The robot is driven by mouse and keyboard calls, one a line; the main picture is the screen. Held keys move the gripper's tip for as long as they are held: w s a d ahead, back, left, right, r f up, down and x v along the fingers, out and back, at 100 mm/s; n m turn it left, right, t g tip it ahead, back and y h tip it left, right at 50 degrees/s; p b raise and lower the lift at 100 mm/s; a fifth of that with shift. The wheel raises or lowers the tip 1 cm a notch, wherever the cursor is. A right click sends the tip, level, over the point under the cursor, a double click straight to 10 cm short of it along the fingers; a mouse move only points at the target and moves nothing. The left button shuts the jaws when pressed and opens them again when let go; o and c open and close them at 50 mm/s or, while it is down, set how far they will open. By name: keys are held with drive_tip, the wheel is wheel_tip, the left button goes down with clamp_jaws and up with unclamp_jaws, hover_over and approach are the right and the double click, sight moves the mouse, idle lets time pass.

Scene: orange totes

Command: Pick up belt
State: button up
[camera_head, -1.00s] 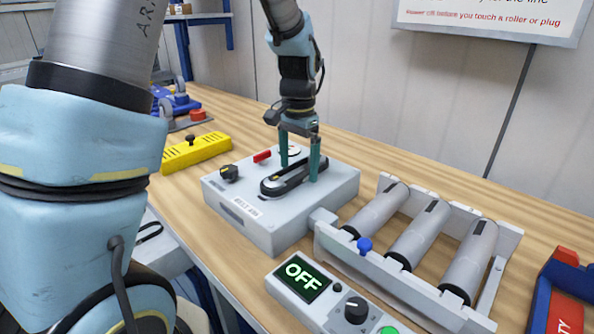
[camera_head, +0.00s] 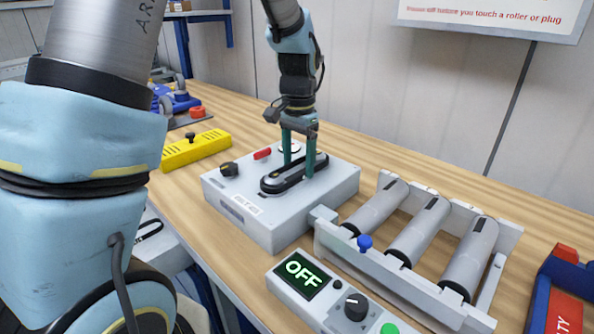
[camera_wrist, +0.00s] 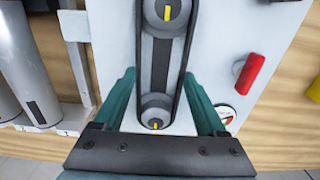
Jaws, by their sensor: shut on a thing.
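The black belt (camera_head: 275,191) is looped around two pulleys on top of a light grey box (camera_head: 272,232). In the wrist view the belt (camera_wrist: 140,62) runs along both sides of the grey pulleys, each with a yellow mark. My gripper (camera_head: 298,170) points down over the belt, one green finger on each side of it. In the wrist view the fingers of my gripper (camera_wrist: 160,92) flank the belt near the nearer pulley (camera_wrist: 155,112). They are shut on the belt, which still lies around the pulleys. The exact contact is hard to see.
A red lever (camera_head: 262,154) and a black knob (camera_head: 229,169) stand on the box. A roller frame (camera_head: 415,237) is to the right, with a control panel (camera_head: 318,291) reading OFF in front. A yellow block (camera_head: 195,149) lies left.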

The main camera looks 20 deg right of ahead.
wheel_tip(320, 180, up, 10)
drive_tip(key=b, duration=0.1)
drive_tip(key=shift+b, duration=0.35)
idle(0.5)
